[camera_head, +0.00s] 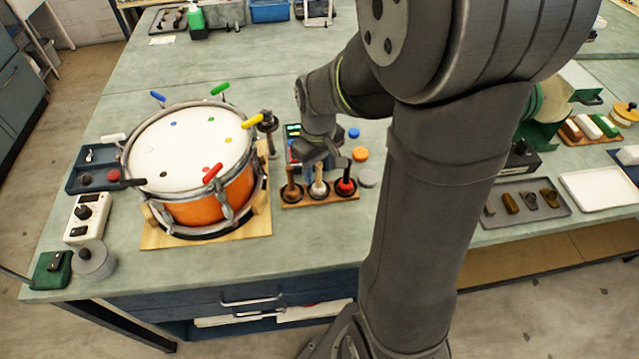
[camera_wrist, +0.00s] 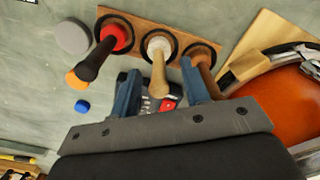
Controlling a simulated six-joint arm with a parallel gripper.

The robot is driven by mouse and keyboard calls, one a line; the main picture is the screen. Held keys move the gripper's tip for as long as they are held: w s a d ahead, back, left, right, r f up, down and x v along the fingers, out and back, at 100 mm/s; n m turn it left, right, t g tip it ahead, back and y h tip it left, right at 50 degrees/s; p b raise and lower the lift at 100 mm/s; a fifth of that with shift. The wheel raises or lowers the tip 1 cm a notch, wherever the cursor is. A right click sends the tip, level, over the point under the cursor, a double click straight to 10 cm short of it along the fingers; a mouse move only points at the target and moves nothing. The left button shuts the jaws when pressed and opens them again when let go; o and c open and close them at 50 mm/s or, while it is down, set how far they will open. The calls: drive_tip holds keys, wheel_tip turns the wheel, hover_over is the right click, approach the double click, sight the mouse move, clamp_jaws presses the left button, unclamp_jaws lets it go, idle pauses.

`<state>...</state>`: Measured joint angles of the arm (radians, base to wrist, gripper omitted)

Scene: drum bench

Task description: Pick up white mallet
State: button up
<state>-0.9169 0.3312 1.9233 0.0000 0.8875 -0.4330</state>
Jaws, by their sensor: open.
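The white mallet (camera_head: 318,189) stands in the middle place of a small wooden rack (camera_head: 325,201), between a brown mallet (camera_head: 291,190) and a red mallet (camera_head: 346,186). In the wrist view, the white mallet's pale head (camera_wrist: 156,44) sits in a dark ring, and its wooden handle points toward my gripper (camera_wrist: 160,68). My gripper is open, with one blue finger on each side of the handle in the picture. Neither finger appears to touch it. In the head view my gripper (camera_head: 318,163) is just above the rack, partly hidden by my wrist.
An orange drum (camera_head: 208,208) on a wooden board is close left of the rack. Orange (camera_head: 360,154), blue (camera_head: 353,133) and grey (camera_head: 368,178) discs lie to its right. The brown mallet (camera_wrist: 205,78) is near my right-hand finger in the wrist view.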

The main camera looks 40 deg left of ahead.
sight(319, 179)
drive_tip(key=shift+f, duration=1.4)
drive_tip(key=shift+c, duration=0.4)
clamp_jaws()
drive_tip(key=shift+r, duration=0.1)
